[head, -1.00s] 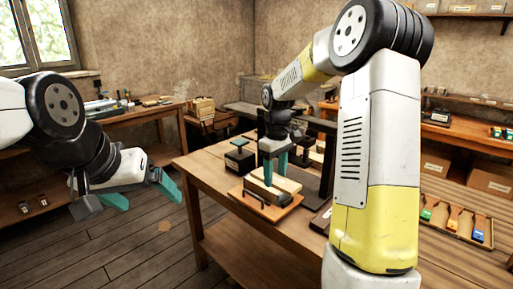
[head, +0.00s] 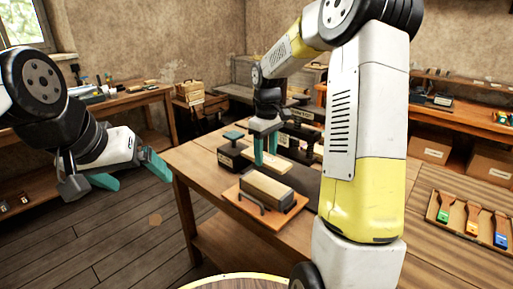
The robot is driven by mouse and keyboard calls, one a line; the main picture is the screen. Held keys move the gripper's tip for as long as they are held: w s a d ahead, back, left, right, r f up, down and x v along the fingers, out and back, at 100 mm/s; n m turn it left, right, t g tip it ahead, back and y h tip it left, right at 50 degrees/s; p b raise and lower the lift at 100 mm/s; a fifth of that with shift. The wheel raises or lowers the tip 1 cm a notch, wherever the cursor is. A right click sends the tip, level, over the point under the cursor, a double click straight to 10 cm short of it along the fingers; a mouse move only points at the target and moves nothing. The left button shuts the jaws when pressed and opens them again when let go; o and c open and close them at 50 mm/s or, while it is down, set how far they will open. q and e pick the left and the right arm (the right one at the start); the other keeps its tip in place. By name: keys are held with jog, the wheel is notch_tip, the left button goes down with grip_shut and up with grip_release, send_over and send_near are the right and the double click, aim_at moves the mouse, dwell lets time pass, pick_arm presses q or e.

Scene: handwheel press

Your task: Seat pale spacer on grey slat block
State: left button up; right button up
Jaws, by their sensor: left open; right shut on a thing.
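The pale spacer (head: 275,165) is a flat, light wooden slab. My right gripper (head: 265,158) is shut on it, with teal fingers pointing down. In the head view the spacer appears just behind and above the grey slat block (head: 268,189); the exact height gap is hard to tell. The block is a long grey-brown piece on an orange-brown board (head: 290,209) with dark brackets, near the table's front. My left gripper (head: 130,176) is open and empty, off the table's left side over the floor.
Dark press parts (head: 305,135) stand behind, partly hidden by my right arm. At right, a tray (head: 468,222) holds several coloured pieces.

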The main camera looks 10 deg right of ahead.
send_over(266, 183)
jog(key=shift+f, duration=3.3)
jog(key=shift+f, duration=1)
jog(key=o, duration=1.5)
notch_tip(266, 183, up, 8)
jog(key=shift+f, duration=0.15)
jog(key=shift+s, duration=0.1)
